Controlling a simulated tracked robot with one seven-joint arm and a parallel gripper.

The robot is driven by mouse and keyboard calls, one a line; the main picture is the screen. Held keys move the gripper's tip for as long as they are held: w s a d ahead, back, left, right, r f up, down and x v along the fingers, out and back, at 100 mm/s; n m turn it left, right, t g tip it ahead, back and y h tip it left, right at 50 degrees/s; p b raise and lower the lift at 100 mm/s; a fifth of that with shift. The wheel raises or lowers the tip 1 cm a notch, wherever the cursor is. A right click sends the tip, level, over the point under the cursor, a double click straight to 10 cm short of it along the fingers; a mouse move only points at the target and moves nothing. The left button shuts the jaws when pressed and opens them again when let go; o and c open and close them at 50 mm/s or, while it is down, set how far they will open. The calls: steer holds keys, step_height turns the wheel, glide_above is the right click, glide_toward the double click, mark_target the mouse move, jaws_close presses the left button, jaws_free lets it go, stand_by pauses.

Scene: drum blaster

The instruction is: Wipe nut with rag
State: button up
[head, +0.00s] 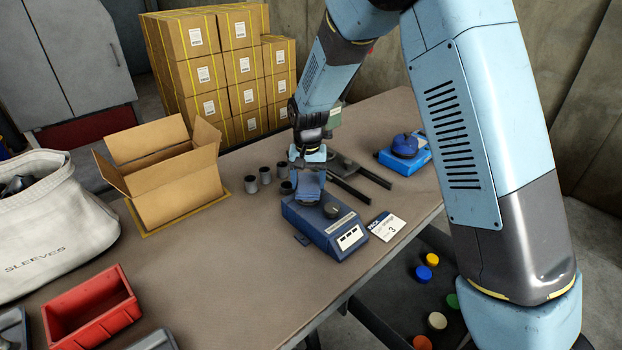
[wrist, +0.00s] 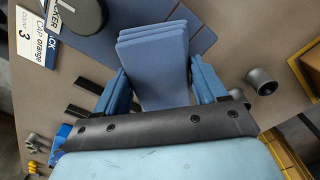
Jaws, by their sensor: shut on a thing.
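My gripper (head: 309,165) is shut on a folded blue rag (wrist: 153,62), which stands out between the two blue fingers in the wrist view. In the head view the rag (head: 311,187) hangs below the gripper, at the back of a blue device with a dark knob (head: 325,229). I cannot tell whether the rag touches the device. Small grey metal cylinders (head: 251,185) stand just left of the gripper, and one cylinder (wrist: 260,82) shows right of the fingers in the wrist view. I cannot pick out a nut for certain.
An open cardboard box (head: 172,190), a red bin (head: 90,308) and a white sack (head: 52,225) are on the left. A dark two-pronged holder (head: 350,172) and another blue device (head: 405,150) stand right of the gripper. A card (head: 386,226) lies beside the nearer device.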

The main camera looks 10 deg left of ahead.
steer(key=shift+f, duration=0.3)
stand_by(0.5)
steer(key=shift+w, duration=0.15)
steer(key=shift+w+a, duration=0.1)
steer(key=shift+w, duration=0.9)
steer(key=shift+s, duration=0.1)
steer(key=shift+s+d, duration=0.2)
steer(key=shift+s, duration=1.95)
steer(key=shift+w, duration=0.15)
steer(key=shift+w+a, duration=0.2)
steer(key=shift+w, duration=1.9)
steer(key=shift+s, duration=0.1)
